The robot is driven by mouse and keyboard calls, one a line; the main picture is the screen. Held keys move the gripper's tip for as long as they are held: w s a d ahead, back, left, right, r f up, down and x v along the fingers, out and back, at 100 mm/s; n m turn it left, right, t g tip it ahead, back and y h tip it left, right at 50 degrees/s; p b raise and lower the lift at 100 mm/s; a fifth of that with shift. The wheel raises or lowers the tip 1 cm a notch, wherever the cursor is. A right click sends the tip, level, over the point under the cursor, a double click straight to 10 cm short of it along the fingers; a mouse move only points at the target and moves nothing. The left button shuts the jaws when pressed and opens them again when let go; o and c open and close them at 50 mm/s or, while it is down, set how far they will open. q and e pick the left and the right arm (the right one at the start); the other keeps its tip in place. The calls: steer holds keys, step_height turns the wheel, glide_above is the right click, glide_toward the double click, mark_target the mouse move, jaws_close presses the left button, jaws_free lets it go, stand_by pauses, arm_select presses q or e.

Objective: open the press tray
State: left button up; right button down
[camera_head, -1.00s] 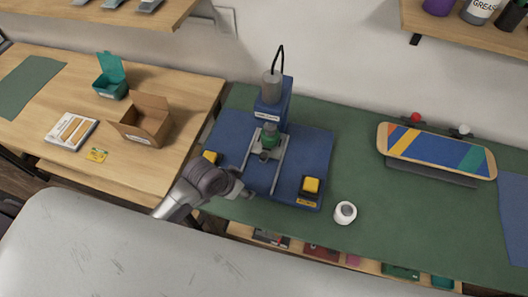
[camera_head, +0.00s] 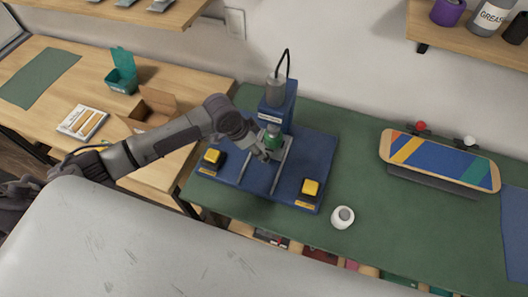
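The press tray's pale rails (camera_head: 283,160) run forward over the blue base (camera_head: 304,155). Yellow buttons sit at the base's left (camera_head: 212,156) and right (camera_head: 310,188) front. My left gripper (camera_head: 264,155) is at the tray, just in front of the green part. Its fingers are small and partly merged with the tray, so I cannot tell whether they grip it. My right gripper is not in view.
A white roll (camera_head: 342,217) stands right of the press. A striped skateboard deck (camera_head: 440,160) lies on a stand farther right. An open cardboard box (camera_head: 152,107) and a teal bin (camera_head: 122,72) are on the wooden table. Green mat between roll and deck is clear.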

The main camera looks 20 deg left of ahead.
arm_select(q)
steer(key=x, duration=0.7)
jaws_close()
